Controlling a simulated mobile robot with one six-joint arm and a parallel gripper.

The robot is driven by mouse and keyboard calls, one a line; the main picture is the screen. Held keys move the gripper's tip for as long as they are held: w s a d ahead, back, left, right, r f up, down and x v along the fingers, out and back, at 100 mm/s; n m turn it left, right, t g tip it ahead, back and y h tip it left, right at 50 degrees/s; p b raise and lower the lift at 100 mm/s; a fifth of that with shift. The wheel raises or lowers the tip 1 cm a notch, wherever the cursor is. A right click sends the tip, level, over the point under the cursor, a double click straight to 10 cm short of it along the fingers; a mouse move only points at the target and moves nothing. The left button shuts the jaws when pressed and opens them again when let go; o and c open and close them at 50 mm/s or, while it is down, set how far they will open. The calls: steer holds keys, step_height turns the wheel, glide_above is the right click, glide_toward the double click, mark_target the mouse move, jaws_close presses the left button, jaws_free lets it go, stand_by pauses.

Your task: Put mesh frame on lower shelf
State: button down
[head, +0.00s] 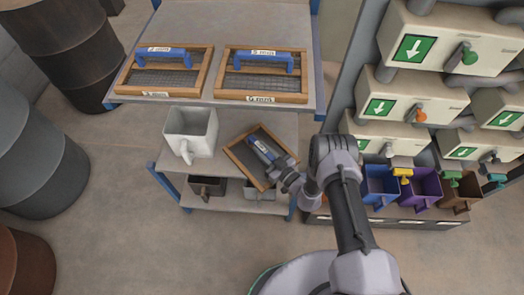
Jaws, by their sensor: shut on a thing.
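A mesh frame (244,158) with a wooden border and a blue handle hangs tilted in front of the shelf unit. My gripper (274,168) is shut on its blue handle. The lower shelf (226,203) is below and partly behind the frame, with a dark bin (207,187) on its left side and a grey bin (258,192) partly hidden by the frame. The middle shelf (228,128) shows just above and behind the frame. I cannot tell whether the frame touches a shelf.
Two more mesh frames, left (164,69) and right (262,75), lie on the top shelf (227,25). A white container (190,133) stands on the middle shelf's left. Dispensers (450,40) and coloured bins (380,185) stand at right; drums (40,160) at left.

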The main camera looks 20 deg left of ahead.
steer(key=shift+f+b, duration=0.2)
steer(key=shift+b, duration=0.15)
steer(key=c, duration=1.3)
jaws_free()
steer(key=shift+r, duration=0.1)
steer(key=shift+r+p, duration=0.3)
steer(key=shift+p, duration=0.2)
steer(key=p+v, duration=0.2)
steer(key=v, duration=1)
steer(key=shift+f+p, duration=0.15)
steer(key=shift+p, duration=0.15)
